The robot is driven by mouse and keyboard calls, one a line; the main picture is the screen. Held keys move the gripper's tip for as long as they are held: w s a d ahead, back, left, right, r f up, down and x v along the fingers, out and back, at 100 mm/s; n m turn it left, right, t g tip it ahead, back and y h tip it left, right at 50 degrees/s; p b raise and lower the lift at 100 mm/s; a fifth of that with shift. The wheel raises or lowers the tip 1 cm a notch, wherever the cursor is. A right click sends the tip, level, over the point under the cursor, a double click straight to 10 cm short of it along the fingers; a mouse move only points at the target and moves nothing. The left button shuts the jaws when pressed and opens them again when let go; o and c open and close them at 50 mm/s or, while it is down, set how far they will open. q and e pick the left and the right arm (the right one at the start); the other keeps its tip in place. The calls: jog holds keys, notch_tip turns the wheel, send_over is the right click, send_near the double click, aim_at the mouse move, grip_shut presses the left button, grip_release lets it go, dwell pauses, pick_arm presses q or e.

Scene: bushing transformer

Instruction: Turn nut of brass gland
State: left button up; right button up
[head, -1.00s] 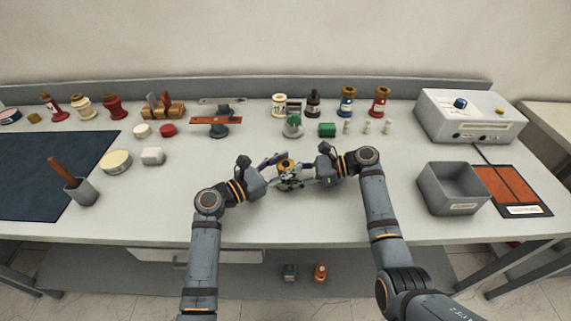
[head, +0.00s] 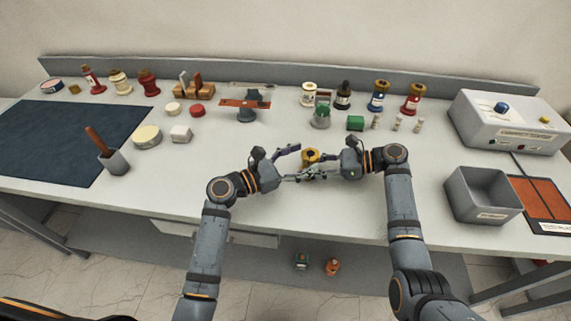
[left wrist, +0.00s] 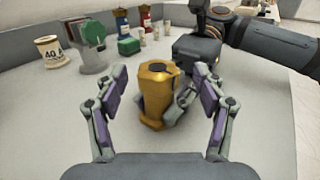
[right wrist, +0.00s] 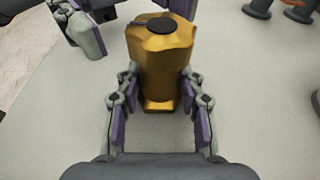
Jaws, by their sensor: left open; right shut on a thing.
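The brass gland (head: 310,156) stands upright on the table between my two grippers. In the right wrist view the gland (right wrist: 161,70) shows a wide faceted nut on top with a dark round centre and a narrower foot. My right gripper (right wrist: 160,98) is shut on the gland's lower body, below the nut. My left gripper (left wrist: 160,92) is open, its fingers spread on either side of the gland (left wrist: 156,95) in its view and apart from it. In the head view my left gripper (head: 296,163) is just left of the gland.
A grey open bin (head: 484,195) stands at the right, near a control box (head: 508,122). Bottles and a green block (head: 355,123) stand behind the gland. A dark mat (head: 65,140) and a cup with a brush (head: 114,161) are at the left. The table in front is clear.

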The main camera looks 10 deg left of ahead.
pick_arm(q)
jog(key=v, duration=0.9)
jog(key=shift+s, duration=0.15)
pick_arm(e)
jog(key=shift+s+d+f, duration=0.1)
jog(key=shift+f, duration=0.25)
jog(key=o, duration=0.7)
pick_arm(q)
jog(key=shift+a+f, duration=0.1)
pick_arm(e)
jog(key=shift+o, duration=1.2)
